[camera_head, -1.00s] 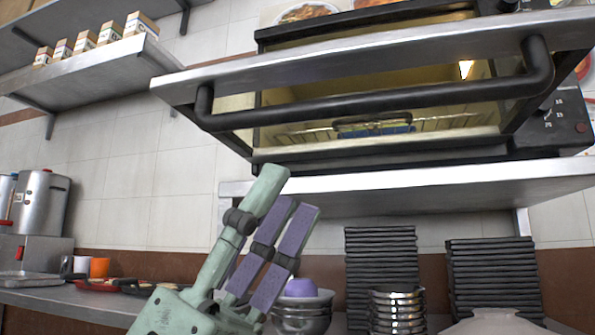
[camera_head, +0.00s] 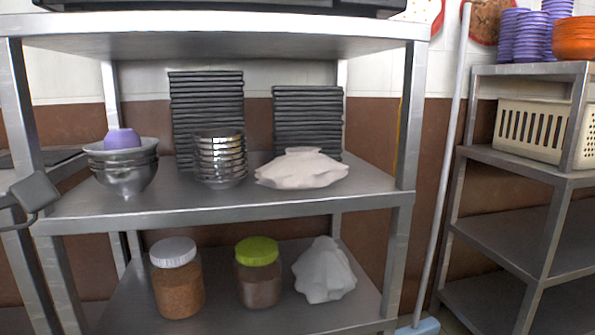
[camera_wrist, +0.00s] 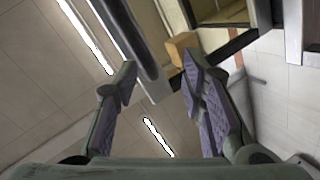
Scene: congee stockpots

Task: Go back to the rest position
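My gripper (camera_wrist: 158,80) shows in the wrist view with its two green fingers and purple pads spread apart. Nothing is held between them. It is not clearly visible in the head view now. Beyond the fingers, the wrist view shows a dark bar (camera_wrist: 138,38), a small brown box-like shape (camera_wrist: 180,45) and ceiling lights (camera_wrist: 158,137). I cannot tell how far the bar is from the fingertips.
In the head view, a steel rack (camera_head: 215,205) holds stacked bowls (camera_head: 125,172), black trays (camera_head: 207,115), a white cloth-like item (camera_head: 302,170) and lidded jars (camera_head: 177,280). A shelf unit (camera_head: 500,160) with a cream basket (camera_head: 540,130) stands right. A pole (camera_head: 445,160) stands between them.

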